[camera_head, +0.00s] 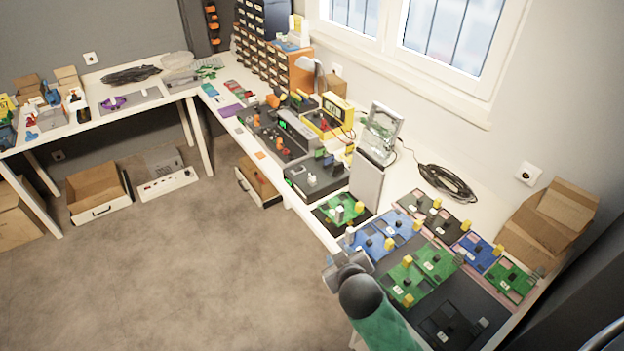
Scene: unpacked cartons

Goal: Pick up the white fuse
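A small pale upright piece (340,214) stands on a green circuit board at the near left of the bench. Another small pale piece (483,323) is on a dark board near the bottom right. Both are too small for me to tell which is the white fuse. My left gripper (332,270) is at the bench's front edge, below and left of the boards. It is apart from the first pale piece and partly hidden by my wrist, so its opening cannot be made out. My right gripper is not in view; a grey part at the bottom right corner may be my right arm.
Several blue, green and dark circuit boards with yellow parts cover the dark mat (468,290). A grey box (366,183) stands behind the green board. A coiled black cable (447,182) and a cardboard box (548,222) lie further back.

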